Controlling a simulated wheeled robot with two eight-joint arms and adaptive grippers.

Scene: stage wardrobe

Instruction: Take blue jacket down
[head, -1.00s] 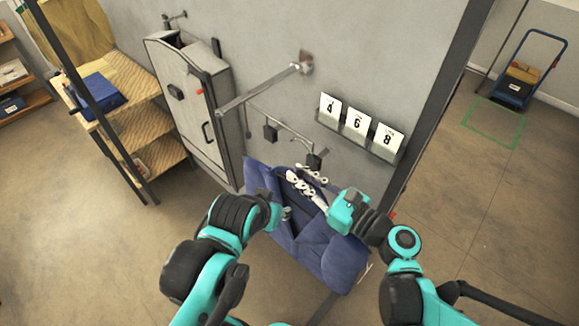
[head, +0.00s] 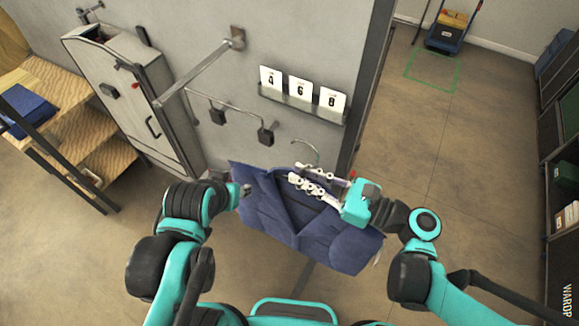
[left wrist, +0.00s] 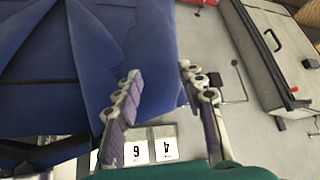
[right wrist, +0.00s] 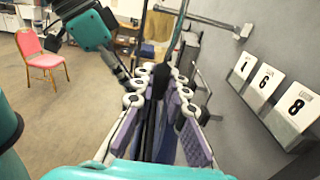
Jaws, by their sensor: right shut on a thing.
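The blue jacket (head: 335,238) hangs in front of the grey wall, with a thin metal hanger hook (head: 312,150) curving up above its collar. My right gripper (head: 312,188) is shut at the jacket's collar and hanger. In the right wrist view its fingers (right wrist: 158,90) close around a dark upright piece. My left gripper (head: 246,190) is beside the jacket's left shoulder. In the left wrist view its fingers (left wrist: 160,85) are apart with nothing gripped between them, and the jacket (left wrist: 60,60) fills the left side. The wall rail (head: 230,113) with its hooks is apart from the hanger.
Number cards (head: 300,90) stand on a wall ledge above the jacket. A grey cabinet (head: 130,95) and wooden shelves (head: 60,125) are on the left. A metal arm (head: 195,70) juts from the wall. The floor to the right (head: 450,180) is clear.

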